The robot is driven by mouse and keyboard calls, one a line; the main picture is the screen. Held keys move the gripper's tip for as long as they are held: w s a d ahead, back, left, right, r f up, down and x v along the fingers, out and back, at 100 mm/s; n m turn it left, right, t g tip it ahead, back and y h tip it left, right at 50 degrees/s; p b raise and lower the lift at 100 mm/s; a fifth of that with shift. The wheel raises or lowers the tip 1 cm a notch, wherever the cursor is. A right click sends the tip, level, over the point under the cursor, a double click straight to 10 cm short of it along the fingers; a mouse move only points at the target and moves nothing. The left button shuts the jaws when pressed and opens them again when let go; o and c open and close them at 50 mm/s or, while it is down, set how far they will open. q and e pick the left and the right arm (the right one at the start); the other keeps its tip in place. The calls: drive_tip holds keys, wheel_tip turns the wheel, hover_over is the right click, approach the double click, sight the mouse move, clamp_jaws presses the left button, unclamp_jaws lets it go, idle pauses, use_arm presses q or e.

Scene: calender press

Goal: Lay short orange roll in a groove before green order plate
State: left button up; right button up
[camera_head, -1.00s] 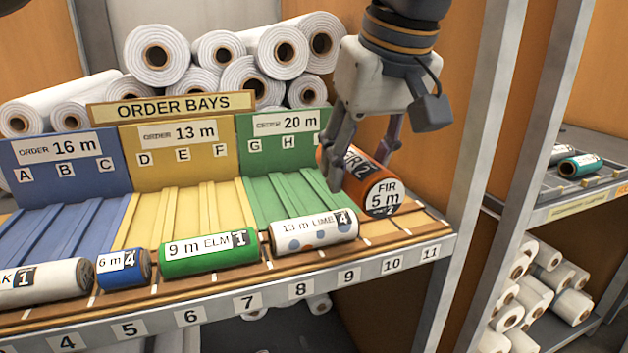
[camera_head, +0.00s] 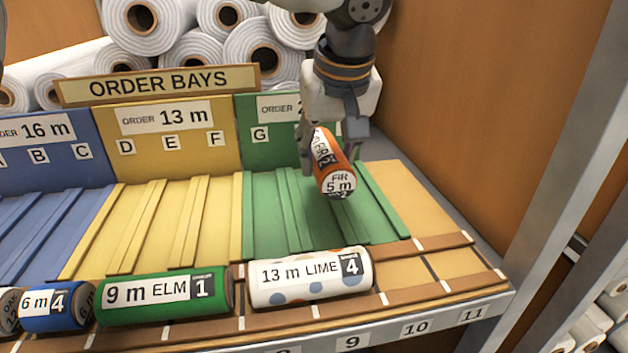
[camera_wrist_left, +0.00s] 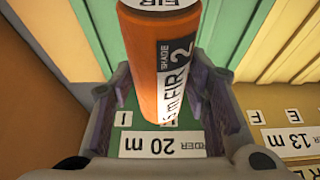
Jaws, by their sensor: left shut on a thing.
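The short orange roll (camera_head: 334,168), labelled FIR 5 m, is held in my left gripper (camera_head: 333,150) above the green bay. It also shows between the fingers in the left wrist view (camera_wrist_left: 160,65). The roll points toward the shelf front, its near end tilted down. The green order plate (camera_head: 258,150), marked ORDER 20 m, stands behind it, partly hidden by the gripper. It also shows in the left wrist view (camera_wrist_left: 125,142). Green grooves (camera_head: 290,225) run forward from the plate between raised strips. I cannot tell whether the roll touches a groove. My right gripper is not in view.
A white 13 m LIME roll (camera_head: 310,276), a green 9 m ELM roll (camera_head: 165,297) and a blue 6 m roll (camera_head: 55,307) lie along the front rack. The yellow bay (camera_head: 165,225) is empty. A metal post (camera_head: 550,150) stands at the right.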

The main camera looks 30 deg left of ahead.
sight(319, 154)
use_arm(q)
drive_tip(key=f, duration=0.1)
drive_tip(key=a+f, duration=0.1)
drive_tip(key=f, duration=0.1)
drive_tip(key=a+f, duration=0.1)
drive_tip(key=f, duration=0.1)
drive_tip(key=shift+w+a+f, duration=0.15)
drive_tip(key=shift+a, duration=0.05)
drive_tip(key=shift+w+f, duration=0.1)
drive_tip(key=shift+f, duration=0.25)
drive_tip(key=shift+f, duration=0.2)
drive_tip(key=o, duration=1.2)
drive_tip(key=shift+r, duration=0.15)
drive_tip(key=v, duration=1.2)
